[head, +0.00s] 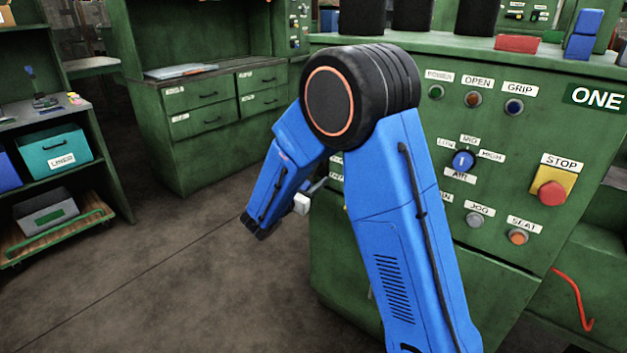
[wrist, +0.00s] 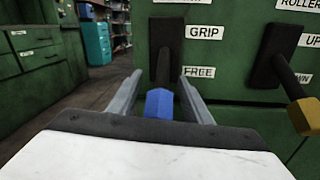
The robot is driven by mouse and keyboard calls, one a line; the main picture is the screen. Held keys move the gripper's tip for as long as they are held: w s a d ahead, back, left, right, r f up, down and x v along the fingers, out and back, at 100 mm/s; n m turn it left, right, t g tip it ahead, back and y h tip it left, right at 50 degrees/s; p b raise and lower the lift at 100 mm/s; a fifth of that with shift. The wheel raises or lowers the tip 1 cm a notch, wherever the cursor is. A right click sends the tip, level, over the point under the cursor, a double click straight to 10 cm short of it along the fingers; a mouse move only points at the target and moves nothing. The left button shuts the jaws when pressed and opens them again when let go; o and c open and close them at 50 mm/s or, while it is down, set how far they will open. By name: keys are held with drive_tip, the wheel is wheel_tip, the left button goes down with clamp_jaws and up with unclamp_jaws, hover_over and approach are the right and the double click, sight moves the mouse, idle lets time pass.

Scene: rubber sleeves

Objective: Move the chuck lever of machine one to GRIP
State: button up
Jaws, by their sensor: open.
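The chuck lever shows in the wrist view as a blue hexagonal handle (wrist: 158,103) on a dark mount (wrist: 167,40) on the green machine front. Its handle end is low, near the FREE label (wrist: 199,72) and below the GRIP label (wrist: 204,32). My gripper (wrist: 160,92) is open, with one grey finger on each side of the blue handle. I cannot tell whether either finger touches it. In the head view my blue arm hides the lever and most of the gripper. Machine one (head: 455,240) is the green cabinet marked ONE.
A second lever with a yellow handle (wrist: 303,117), by the ROLLER label, is close on the right. In the head view a red STOP button (head: 552,193) and several small buttons sit on the panel. Shelves with bins (head: 55,150) stand left; the floor between is clear.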

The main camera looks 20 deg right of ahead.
clamp_jaws()
drive_tip(key=shift+r, duration=0.1)
idle(0.3)
drive_tip(key=g+y, duration=0.1)
drive_tip(key=r+g+y, duration=0.1)
drive_tip(key=y, duration=0.1)
drive_tip(key=a+r+g+y, duration=0.1)
drive_tip(key=shift+s+a+r+g+y, duration=0.1)
drive_tip(key=shift+s+g+y, duration=0.2)
drive_tip(key=shift+s, duration=0.1)
drive_tip(key=shift+a+r+m+g+y, duration=0.15)
drive_tip(key=shift+r+g+y, duration=0.25)
drive_tip(key=shift+y, duration=0.2)
drive_tip(key=shift+d+r+m+g+y, duration=0.15)
drive_tip(key=shift+r+g+y, duration=0.15)
drive_tip(key=shift+g+y, duration=0.25)
drive_tip(key=shift+a+r+g+y, duration=0.1)
drive_tip(key=shift+r+g+y, duration=0.2)
drive_tip(key=shift+g+y, duration=0.25)
drive_tip(key=shift+r+g+y, duration=0.3)
drive_tip(key=shift+y, duration=0.4)
